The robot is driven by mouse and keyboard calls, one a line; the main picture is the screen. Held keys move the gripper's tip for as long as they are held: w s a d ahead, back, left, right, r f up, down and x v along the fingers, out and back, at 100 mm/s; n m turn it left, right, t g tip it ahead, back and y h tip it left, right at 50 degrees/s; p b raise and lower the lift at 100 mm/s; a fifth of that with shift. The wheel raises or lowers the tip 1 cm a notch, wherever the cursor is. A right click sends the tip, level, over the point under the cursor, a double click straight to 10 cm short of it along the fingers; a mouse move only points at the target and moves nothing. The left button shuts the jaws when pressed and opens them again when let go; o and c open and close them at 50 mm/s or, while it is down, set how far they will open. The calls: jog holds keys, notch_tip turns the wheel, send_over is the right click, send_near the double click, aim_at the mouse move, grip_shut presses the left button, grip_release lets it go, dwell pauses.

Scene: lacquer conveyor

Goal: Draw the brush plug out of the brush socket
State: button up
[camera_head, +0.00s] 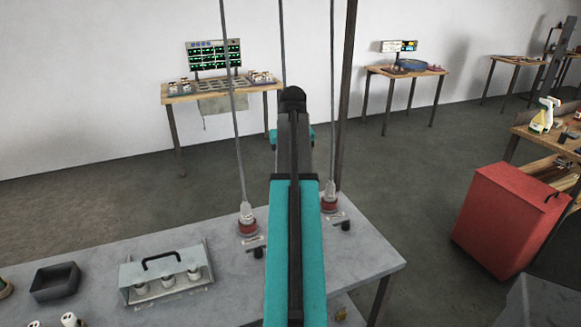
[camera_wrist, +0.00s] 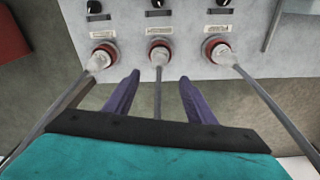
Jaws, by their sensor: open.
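Three plugs with pale bodies and red collars sit in a row of sockets on the grey bench, each with a grey cable. In the wrist view they are the left plug (camera_wrist: 101,57), the middle plug (camera_wrist: 159,55) and the right plug (camera_wrist: 219,52). The labels beside them are too small to read, so I cannot tell which is the brush plug. My gripper (camera_wrist: 160,79) is open and empty, its two purple fingers pointing at the middle plug, whose cable runs between them. In the head view two plugs show, one (camera_head: 247,217) left and one (camera_head: 329,198) right of my arm, which hides the middle one.
The grey bench (camera_head: 370,262) carries a handled metal case (camera_head: 135,295) and a dark tray (camera_head: 55,283). Black knobs sit beside the sockets. The cables rise past my arm on both sides. A red cabinet (camera_head: 500,217) stands right, with floor between.

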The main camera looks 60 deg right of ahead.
jog(key=shift+w+d+f+p, duration=0.2)
jog(key=shift+f+p, duration=0.15)
jog(key=shift+f, duration=1.65)
jog(key=shift+w+d+f+p, duration=0.15)
jog(key=shift+f+p, duration=0.2)
jog(key=shift+f, duration=1.65)
jog(key=shift+w+d+f+p, duration=0.2)
jog(key=shift+f+p, duration=0.15)
jog(key=shift+f, duration=1.65)
jog(key=c, duration=1.2)
jog(key=shift+r, duration=0.25)
jog(key=shift+s+r+p, duration=0.1)
jog(key=shift+r+p, duration=0.35)
jog(key=shift+r+p, duration=1.5)
jog(key=shift+r, duration=0.85)
jog(key=shift+r+p, duration=0.95)
jog(key=shift+r, duration=0.5)
